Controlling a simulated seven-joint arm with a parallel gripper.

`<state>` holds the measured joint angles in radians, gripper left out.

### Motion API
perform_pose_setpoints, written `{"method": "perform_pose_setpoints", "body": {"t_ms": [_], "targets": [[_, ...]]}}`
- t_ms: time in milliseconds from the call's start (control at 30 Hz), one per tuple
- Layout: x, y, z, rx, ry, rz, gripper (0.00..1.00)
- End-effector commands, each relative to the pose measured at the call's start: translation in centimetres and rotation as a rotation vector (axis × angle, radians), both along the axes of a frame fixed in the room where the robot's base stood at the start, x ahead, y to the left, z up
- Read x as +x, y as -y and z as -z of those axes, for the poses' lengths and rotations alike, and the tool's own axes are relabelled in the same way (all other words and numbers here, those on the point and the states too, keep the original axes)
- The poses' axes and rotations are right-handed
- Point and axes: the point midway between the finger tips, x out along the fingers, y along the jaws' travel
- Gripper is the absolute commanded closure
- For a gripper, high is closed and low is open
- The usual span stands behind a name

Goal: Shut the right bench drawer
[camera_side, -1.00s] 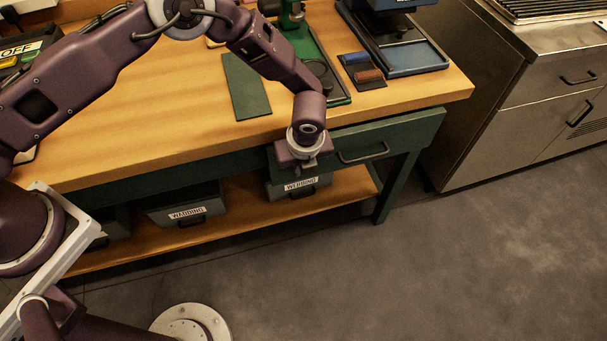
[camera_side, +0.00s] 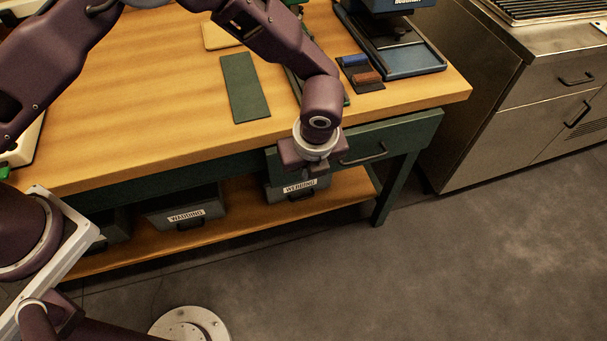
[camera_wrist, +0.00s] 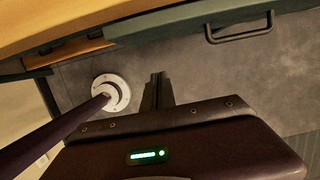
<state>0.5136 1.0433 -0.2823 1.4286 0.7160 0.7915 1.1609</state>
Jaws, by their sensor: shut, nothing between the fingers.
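The right bench drawer (camera_side: 410,133) has a dark green front with a dark bar handle (camera_side: 363,155) below the wooden bench top. Its front seems to stand a little forward of the green rail to its left. In the wrist view the drawer front (camera_wrist: 170,27) and handle (camera_wrist: 240,30) cross the top right. My gripper (camera_side: 316,168) hangs before the left part of the drawer, left of the handle, hiding some of the front. Its fingers (camera_wrist: 157,76) are shut and empty. Floor shows between the fingertips and the drawer in the wrist view; contact cannot be told.
The bench top (camera_side: 170,110) holds a green mat (camera_side: 245,88) and a stamp-like tool on a blue tray (camera_side: 413,60). Labelled grey bins (camera_side: 185,205) sit on the lower shelf (camera_side: 230,222). A steel cabinet (camera_side: 530,110) stands at the right.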

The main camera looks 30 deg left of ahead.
Motion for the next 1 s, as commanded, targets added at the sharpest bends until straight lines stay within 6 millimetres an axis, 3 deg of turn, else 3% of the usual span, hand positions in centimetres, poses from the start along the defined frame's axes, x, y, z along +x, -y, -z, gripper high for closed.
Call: {"method": "perform_pose_setpoints", "body": {"t_ms": [67, 167, 267, 367, 433, 500, 600, 700, 833, 1000], "targets": [[-0.1, 0.2, -1.0, 0.000, 0.001, 0.001, 1.00], [-0.4, 0.9, -0.8, -0.022, -0.006, 0.002, 0.82], [-1.0, 4.8, 3.4, -0.169, -0.025, 0.004, 0.80], [-0.3, 10.4, 9.8, -0.409, 0.035, -0.019, 0.80], [1.6, 12.8, 13.3, -0.555, 0.159, -0.043, 0.80], [4.2, 13.6, 15.6, -0.662, 0.341, -0.049, 0.80], [7.8, 11.8, 16.8, -0.742, 0.675, -0.007, 0.80], [9.4, 8.6, 15.1, -0.753, 1.034, 0.104, 0.80], [8.5, 5.8, 11.9, -0.729, 1.355, 0.251, 0.80], [7.7, 4.6, 10.1, -0.701, 1.504, 0.329, 0.80]]}}
